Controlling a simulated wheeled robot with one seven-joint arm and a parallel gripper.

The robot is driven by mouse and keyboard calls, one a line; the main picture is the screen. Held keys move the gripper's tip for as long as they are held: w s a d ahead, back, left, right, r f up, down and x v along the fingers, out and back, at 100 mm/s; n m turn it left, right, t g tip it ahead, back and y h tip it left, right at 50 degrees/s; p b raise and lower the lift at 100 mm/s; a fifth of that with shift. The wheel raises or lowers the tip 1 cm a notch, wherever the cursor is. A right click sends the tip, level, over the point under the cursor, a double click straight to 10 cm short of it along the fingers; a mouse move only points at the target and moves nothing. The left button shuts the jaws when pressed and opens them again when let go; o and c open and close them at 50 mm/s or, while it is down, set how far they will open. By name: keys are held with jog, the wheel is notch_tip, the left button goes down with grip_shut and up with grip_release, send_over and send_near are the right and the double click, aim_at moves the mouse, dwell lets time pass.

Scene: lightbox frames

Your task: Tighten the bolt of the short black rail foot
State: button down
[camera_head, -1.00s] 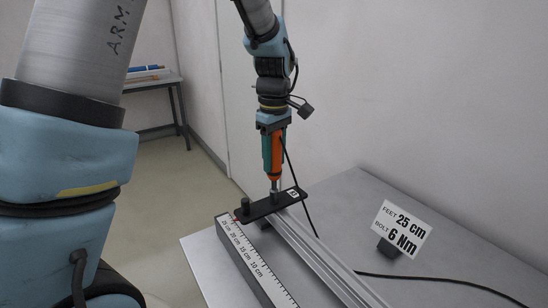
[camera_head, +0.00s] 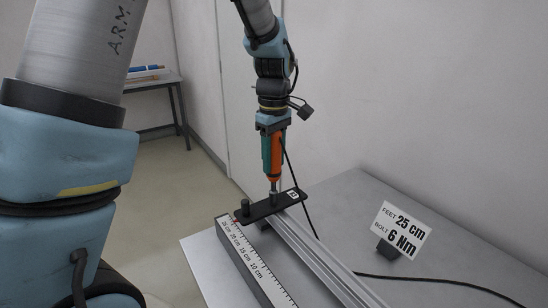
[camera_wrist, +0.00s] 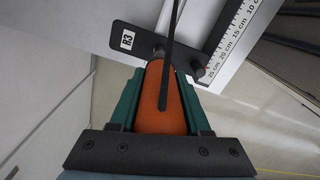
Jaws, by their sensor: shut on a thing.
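The short black rail foot (camera_head: 262,210) lies across the end of the aluminium rail (camera_head: 325,262). The driver's tip is at the foot, close to its label; in the head view it appears to meet the bolt there, which is hidden by the tip. The wrist view shows the foot (camera_wrist: 138,37) with an "R3" label, the orange driver body (camera_wrist: 160,100) and a black knob (camera_wrist: 198,72) at its other end.
A ruler block (camera_head: 250,262) marked in cm lies left of the rail. A sign (camera_head: 402,228) reads "FEET 25 cm, BOLT 6 Nm". A black cable (camera_head: 440,280) crosses the grey table (camera_head: 470,260). A side table (camera_head: 155,82) stands at the back left.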

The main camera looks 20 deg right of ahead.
aim_at(274, 140)
jog(key=shift+d+r+p, duration=0.1)
jog(key=shift+r+p, duration=1.65)
jog(key=shift+r, duration=0.7)
jog(key=shift+w+f, duration=0.1)
